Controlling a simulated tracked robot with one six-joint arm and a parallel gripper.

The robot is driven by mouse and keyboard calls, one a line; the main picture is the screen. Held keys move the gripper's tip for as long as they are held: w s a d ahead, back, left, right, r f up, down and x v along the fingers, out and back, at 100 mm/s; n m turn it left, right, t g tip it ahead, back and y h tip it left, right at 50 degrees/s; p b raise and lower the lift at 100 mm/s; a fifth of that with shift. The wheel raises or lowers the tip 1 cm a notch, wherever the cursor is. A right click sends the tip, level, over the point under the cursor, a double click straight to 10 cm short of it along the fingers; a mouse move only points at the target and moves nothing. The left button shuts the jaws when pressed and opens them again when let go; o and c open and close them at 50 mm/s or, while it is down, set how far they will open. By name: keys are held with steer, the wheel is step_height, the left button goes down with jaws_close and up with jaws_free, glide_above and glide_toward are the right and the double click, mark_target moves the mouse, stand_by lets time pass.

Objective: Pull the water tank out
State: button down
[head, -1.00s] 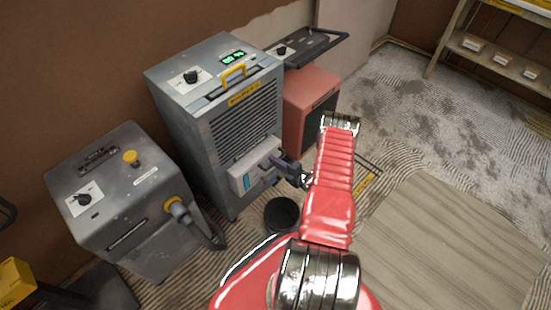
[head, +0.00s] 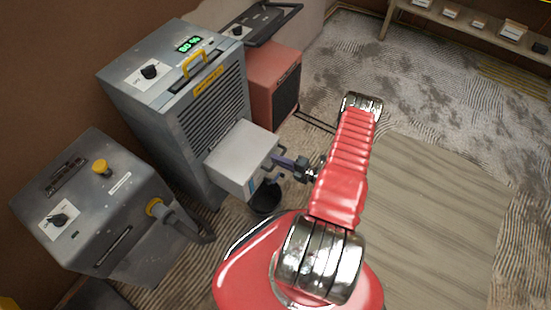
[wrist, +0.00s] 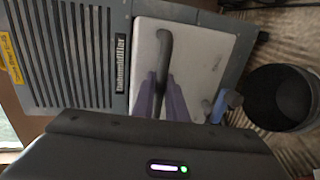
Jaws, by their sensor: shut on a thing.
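The water tank (head: 236,150) is a light grey box sticking well out of the low front of the grey dehumidifier (head: 222,100). Its rear end is hidden, so I cannot tell whether it is fully clear of the slot. My gripper (head: 284,162) is shut on the dark handle on the tank's front face. In the wrist view, the purple fingers of my gripper (wrist: 161,95) close on the handle (wrist: 165,48), with the pale tank front (wrist: 205,60) behind. A blue tap (wrist: 223,104) sits low on that front.
A black bucket (head: 265,198) stands on the floor just below the tank's front. A grey machine with a hose (head: 95,205) is at left, and a red unit (head: 272,80) stands behind. Boards (head: 430,220) cover the floor at right.

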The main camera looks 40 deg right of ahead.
steer(key=shift+s+a+f, duration=0.25)
steer(key=shift+s, duration=0.1)
steer(key=c, duration=1.8)
jaws_free()
steer(key=shift+d+r, duration=0.1)
steer(key=shift+d, duration=0.05)
steer(key=shift+o, duration=0.2)
steer(key=shift+w, duration=0.1)
steer(key=shift+d+r, duration=0.1)
steer(key=shift+d, duration=0.05)
steer(key=v, duration=1.3)
steer(key=shift+s, duration=0.35)
steer(key=shift+d, duration=0.1)
